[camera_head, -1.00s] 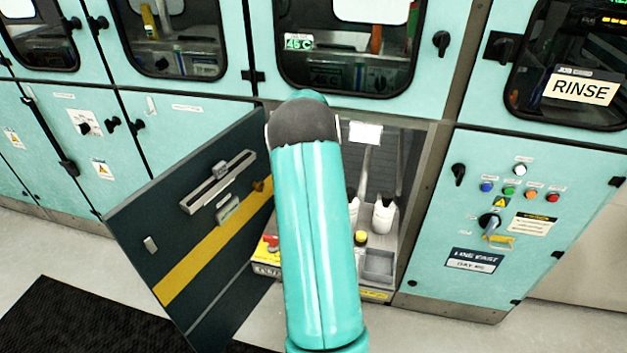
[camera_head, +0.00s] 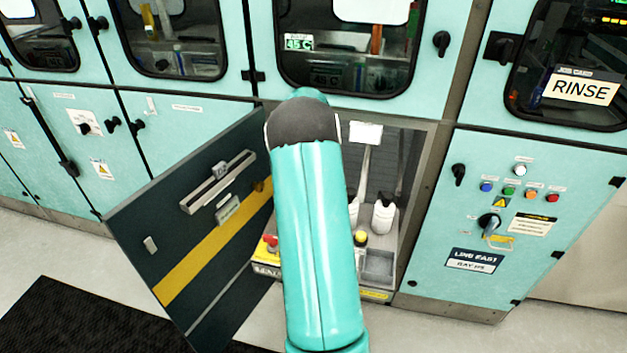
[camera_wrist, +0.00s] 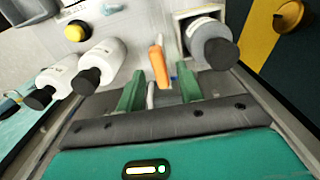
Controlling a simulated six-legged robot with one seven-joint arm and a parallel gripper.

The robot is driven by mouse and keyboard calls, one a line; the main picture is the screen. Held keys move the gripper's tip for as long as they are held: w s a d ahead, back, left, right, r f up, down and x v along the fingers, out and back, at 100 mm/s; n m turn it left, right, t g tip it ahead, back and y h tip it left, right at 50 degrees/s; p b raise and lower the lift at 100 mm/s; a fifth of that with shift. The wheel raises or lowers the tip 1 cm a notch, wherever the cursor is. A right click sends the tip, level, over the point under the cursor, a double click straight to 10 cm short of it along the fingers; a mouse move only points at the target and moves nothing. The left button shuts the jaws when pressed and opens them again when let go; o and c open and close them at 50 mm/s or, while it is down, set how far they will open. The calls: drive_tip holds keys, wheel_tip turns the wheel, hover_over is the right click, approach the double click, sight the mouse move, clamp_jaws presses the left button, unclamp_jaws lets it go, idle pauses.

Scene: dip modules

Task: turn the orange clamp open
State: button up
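The orange clamp (camera_wrist: 158,64) is a small upright lever in the wrist view, near the middle of the white surface inside the cabinet. A pale tube or rod shows just below it. My gripper (camera_wrist: 159,86) has its two green fingers apart, one to each side of the line to the clamp. The clamp lies just beyond or between the fingertips; I cannot tell whether either finger touches it. In the head view my own arm hides the gripper and the clamp.
White bottles (camera_wrist: 100,62) with dark caps stand left of the clamp, and a grey bottle (camera_wrist: 210,42) sits in a square holder close right. A yellow button (camera_wrist: 77,32) is at upper left. The dark cabinet door (camera_head: 200,235) stands open, left of my arm.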

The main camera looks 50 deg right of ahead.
wheel_tip(320, 180, up, 13)
idle(0.3)
idle(0.5)
